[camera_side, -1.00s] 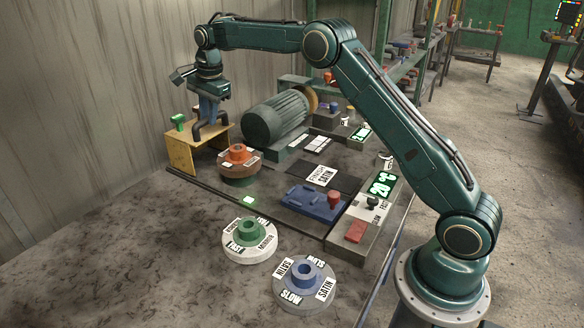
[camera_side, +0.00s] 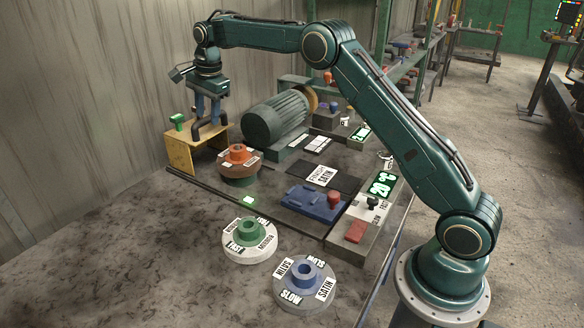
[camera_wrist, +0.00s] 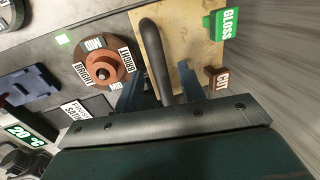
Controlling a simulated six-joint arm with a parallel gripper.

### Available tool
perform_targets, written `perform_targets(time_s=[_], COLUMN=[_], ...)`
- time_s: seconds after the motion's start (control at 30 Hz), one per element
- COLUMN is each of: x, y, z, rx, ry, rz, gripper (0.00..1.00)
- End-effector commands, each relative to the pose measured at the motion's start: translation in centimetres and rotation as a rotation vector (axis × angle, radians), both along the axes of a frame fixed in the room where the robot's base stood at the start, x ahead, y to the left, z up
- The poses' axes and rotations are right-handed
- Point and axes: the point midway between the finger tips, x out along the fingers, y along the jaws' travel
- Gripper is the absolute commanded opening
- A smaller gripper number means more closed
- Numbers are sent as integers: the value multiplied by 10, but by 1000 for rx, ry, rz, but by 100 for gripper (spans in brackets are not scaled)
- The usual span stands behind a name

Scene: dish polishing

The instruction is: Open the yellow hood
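The yellow hood (camera_side: 182,156) stands at the left end of the bench against the wall, with a dark bent handle (camera_side: 219,130) on its top. It also shows in the wrist view (camera_wrist: 185,55), where the dark handle (camera_wrist: 154,55) runs down between my fingers. My gripper (camera_side: 207,110) points down over the hood at the handle. Its blue fingers are spread apart and nothing is gripped. In the wrist view my gripper (camera_wrist: 161,88) has one finger on each side of the handle, with gaps. The handle's lower end is hidden by the gripper body.
A green GLOSS block (camera_wrist: 220,24) and a brown CUT block (camera_wrist: 217,80) sit on the hood. Close beside it are an orange-topped dial (camera_side: 239,155) and a green motor (camera_side: 275,118). Green (camera_side: 250,240) and blue (camera_side: 305,285) dials stand nearer on the bench.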

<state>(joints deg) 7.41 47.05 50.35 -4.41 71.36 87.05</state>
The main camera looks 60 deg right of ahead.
Motion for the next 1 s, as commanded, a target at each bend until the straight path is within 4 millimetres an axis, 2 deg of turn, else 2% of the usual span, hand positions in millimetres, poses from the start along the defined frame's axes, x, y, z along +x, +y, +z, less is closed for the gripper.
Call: perform_targets(time_s=[0.53,0.7,1.0], x=[-12,-14,-14], y=[0,0,0], z=[61,69,69], rx=[0,-1,-1], ry=[-4,-2,-2], rz=[0,-1,-1], gripper=[40,40,40])
